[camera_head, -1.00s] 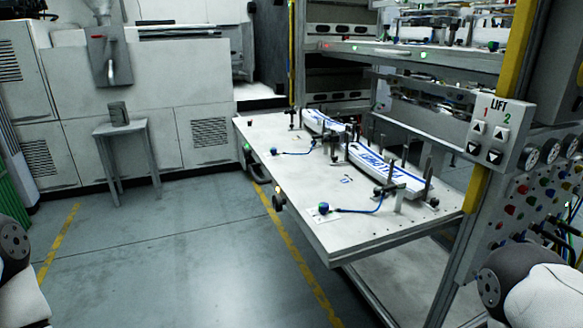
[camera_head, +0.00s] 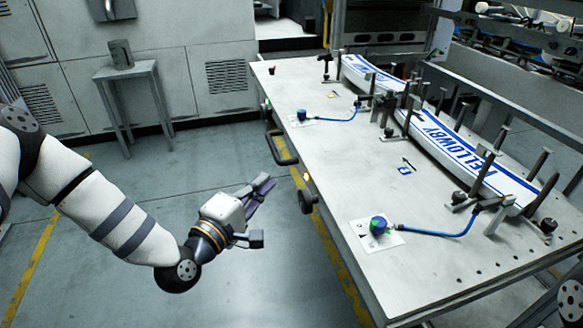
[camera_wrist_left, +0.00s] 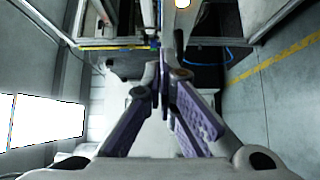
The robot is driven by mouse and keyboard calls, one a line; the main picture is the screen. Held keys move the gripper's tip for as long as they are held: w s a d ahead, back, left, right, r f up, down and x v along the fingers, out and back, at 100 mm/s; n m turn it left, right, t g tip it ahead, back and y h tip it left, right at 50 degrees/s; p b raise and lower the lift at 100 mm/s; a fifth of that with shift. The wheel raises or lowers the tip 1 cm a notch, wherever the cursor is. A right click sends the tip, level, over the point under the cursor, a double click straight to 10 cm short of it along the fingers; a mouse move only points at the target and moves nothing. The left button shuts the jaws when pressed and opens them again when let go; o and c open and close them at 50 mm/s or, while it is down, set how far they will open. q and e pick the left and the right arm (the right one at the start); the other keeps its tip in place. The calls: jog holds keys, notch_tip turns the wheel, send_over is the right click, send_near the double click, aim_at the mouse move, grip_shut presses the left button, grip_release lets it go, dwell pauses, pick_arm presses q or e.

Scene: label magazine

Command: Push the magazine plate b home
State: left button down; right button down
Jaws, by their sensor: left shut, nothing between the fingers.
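The magazine plate (camera_head: 330,170) is a wide pale board, pulled out of the rack on the right. Two long white label stacks with blue lettering lie on it, the nearer (camera_head: 455,150) held between dark posts and the farther (camera_head: 375,75) behind it. A dark bar handle (camera_head: 281,148) sits on the plate's left edge, with a round dark knob (camera_head: 306,201) nearer me. My left gripper (camera_head: 268,186) is shut and empty, left of that edge and apart from the handle. Its purple fingers also show in the left wrist view (camera_wrist_left: 168,88). My right gripper is out of view.
Blue sensors with blue cables (camera_head: 379,226) stand on the plate. A small grey table (camera_head: 126,72) with a can on it stands at the back left by the cabinets. The floor (camera_head: 215,170) left of the plate is clear.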

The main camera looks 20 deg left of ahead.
pick_arm(q)
jog(key=w+d, duration=0.4)
jog(key=w, duration=0.2)
jog(key=shift+w, duration=0.25)
jog(key=shift+f, duration=0.1)
